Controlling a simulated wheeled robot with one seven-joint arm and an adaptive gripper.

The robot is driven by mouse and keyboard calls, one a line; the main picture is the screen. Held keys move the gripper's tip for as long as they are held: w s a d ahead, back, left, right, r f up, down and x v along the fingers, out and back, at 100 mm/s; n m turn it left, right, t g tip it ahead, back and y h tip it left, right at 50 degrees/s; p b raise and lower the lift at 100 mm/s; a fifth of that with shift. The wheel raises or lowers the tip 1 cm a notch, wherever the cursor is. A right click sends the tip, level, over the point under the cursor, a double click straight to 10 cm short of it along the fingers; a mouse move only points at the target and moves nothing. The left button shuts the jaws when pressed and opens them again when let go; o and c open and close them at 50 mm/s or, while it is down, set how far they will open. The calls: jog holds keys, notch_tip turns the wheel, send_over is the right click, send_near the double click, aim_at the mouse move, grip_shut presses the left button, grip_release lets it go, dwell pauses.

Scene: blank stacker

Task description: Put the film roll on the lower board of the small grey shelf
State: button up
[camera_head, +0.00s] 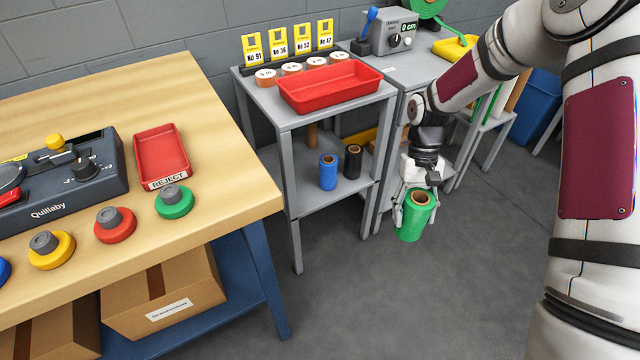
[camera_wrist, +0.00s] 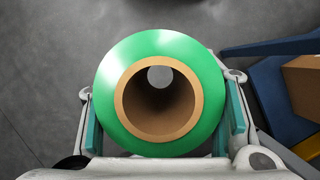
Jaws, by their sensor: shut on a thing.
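A green film roll (camera_head: 413,216) with a brown core is held upright between the fingers of my gripper (camera_head: 413,208), in the air over the floor. In the wrist view the roll (camera_wrist: 108,95) is seen end-on, with a finger pad on each side. The small grey shelf (camera_head: 288,120) stands to the left of my gripper, apart from it. Its lower board (camera_head: 318,200) carries a blue roll (camera_head: 328,172), a black roll (camera_head: 352,162) and a brown tube behind them. The front part of that board is bare.
A red tray (camera_head: 330,88) and several small rolls lie on the shelf's top. A grey table (camera_head: 420,72) adjoins on the right. The wooden workbench (camera_head: 215,150) stands left, with boxes (camera_head: 165,295) below. Grey floor (camera_head: 440,300) lies open in front.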

jog(key=w+f+n+b, duration=0.1)
jog(key=b, duration=0.1)
jog(key=w+f+n+b, duration=0.1)
jog(key=f+b, duration=0.1)
jog(key=w+f+n+h+b, duration=0.1)
jog(key=f+b, duration=0.1)
jog(key=shift+w+d+b, duration=0.2)
jog(key=shift+w+b, duration=0.05)
jog(key=shift+b, duration=0.05)
notch_tip(320, 180, down, 3)
jog(key=w+n+t+h+b, duration=0.1)
jog(key=w+n+h+b, duration=0.15)
jog(key=n, duration=0.25)
jog(key=m+t+y+b, duration=0.4)
jog(key=m+t+y, duration=0.3)
jog(key=m, duration=2.9)
send_near(302, 196)
jog(key=shift+w+a+r, duration=0.15)
jog(key=shift+w+a, duration=0.05)
jog(key=shift+w, duration=0.25)
jog(key=shift+w+a+b, duration=0.7)
jog(key=shift+w+a, duration=0.2)
jog(key=shift+a, duration=0.15)
jog(key=shift+w+a+f, duration=0.1)
jog(key=shift+w+f, duration=0.05)
jog(key=shift+f, duration=0.2)
jog(key=shift+f+b, duration=0.4)
jog(key=shift+b, duration=0.1)
jog(key=shift+f, duration=0.1)
